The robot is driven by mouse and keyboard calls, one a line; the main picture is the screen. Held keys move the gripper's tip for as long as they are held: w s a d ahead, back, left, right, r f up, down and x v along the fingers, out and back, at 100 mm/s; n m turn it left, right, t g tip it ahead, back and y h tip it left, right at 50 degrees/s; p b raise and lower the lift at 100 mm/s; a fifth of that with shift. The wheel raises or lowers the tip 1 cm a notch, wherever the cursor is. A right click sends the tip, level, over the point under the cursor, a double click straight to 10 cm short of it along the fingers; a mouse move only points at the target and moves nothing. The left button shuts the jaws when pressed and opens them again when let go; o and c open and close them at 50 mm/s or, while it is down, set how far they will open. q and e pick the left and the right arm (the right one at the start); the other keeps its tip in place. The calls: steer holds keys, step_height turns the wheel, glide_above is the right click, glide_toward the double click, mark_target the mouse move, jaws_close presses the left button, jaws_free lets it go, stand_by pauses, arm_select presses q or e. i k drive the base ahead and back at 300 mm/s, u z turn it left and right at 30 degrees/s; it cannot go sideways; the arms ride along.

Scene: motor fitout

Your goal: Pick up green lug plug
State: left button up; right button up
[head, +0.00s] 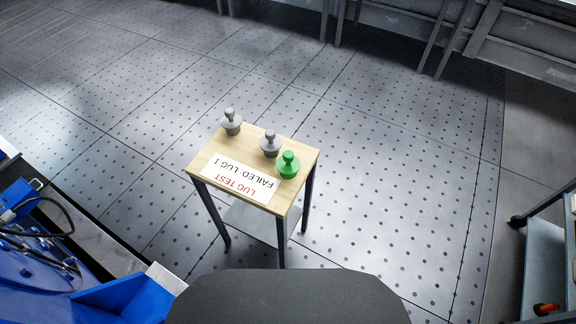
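The green lug plug (288,165) stands upright on a small wooden-topped table (228,150), near its right edge. It has a round knob on a wider flange. A grey plug (270,144) stands just behind and left of it, close by. Another grey plug (231,122) stands at the table's back left corner. A white label (240,179) reading "LUG TEST FAILED: LUG 1" lies upside down in the picture along the table's front. Neither of my grippers shows in the head view.
Blue machinery with dark cables (35,240) stands at the lower left. A grey cart (545,265) with a red item on its lower shelf is at the right edge. Benches (400,20) line the back. The perforated floor around the table is clear.

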mark_target(288, 164)
steer(key=k, duration=1.3)
steer(key=u, duration=0.75)
steer(key=i, duration=1.2)
steer(key=u, duration=0.1)
